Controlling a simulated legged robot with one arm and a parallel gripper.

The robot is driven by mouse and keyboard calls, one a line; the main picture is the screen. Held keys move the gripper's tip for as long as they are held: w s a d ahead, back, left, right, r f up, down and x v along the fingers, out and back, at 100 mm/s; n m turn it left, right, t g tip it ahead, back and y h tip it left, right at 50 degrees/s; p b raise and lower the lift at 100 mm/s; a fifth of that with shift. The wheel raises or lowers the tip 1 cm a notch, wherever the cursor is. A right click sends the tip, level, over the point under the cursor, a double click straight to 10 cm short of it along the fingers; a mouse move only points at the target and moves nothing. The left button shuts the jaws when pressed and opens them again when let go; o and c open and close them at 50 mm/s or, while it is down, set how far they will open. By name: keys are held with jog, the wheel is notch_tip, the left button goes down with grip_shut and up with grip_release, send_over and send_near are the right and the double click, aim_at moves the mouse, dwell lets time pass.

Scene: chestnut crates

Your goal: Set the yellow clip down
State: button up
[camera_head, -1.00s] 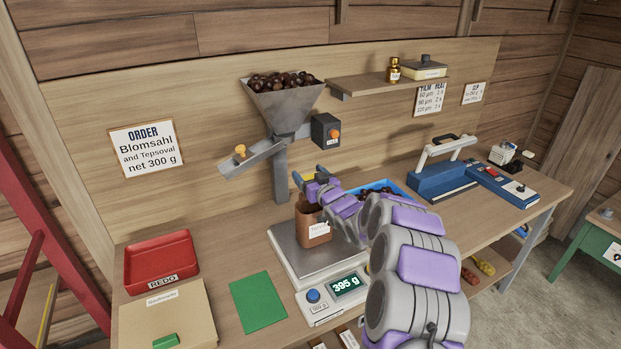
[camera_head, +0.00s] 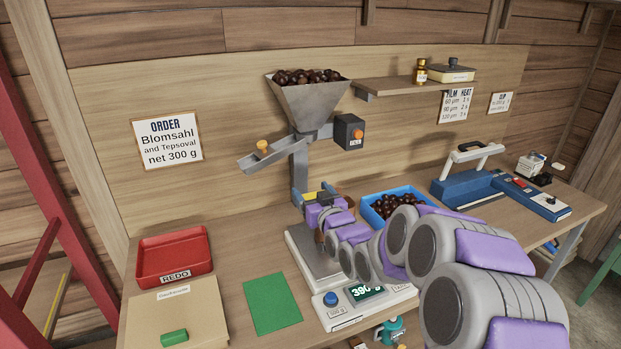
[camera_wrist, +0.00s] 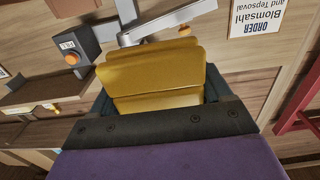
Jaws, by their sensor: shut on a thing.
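My gripper (camera_head: 315,196) is shut on the yellow clip (camera_wrist: 155,75), which fills the middle of the wrist view between the dark fingers. In the head view only a small yellow part of the clip (camera_head: 314,194) shows between the fingertips. The gripper is above the back of the scale (camera_head: 308,258), below the hopper chute. A brown bag (camera_head: 320,240) on the scale is almost wholly hidden by my arm. The scale's display is partly covered and its last digit is hard to read.
A green mat (camera_head: 272,303) lies bare left of the scale. A red REDO tray (camera_head: 207,262) and a cardboard box (camera_head: 205,312) with a green block stand further left. A blue tray of chestnuts (camera_head: 367,207) is behind my arm, and a blue sealer (camera_head: 465,188) stands to the right.

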jog(key=w+d+m+h, duration=0.2)
jog(key=d+m+h, duration=0.1)
jog(key=d+h, duration=0.2)
jog(key=d, duration=0.2)
jog(key=shift+d+f+t, duration=0.15)
jog(key=shift+d+t, duration=0.15)
jog(key=shift+t, duration=0.1)
jog(key=shift+a, duration=0.15)
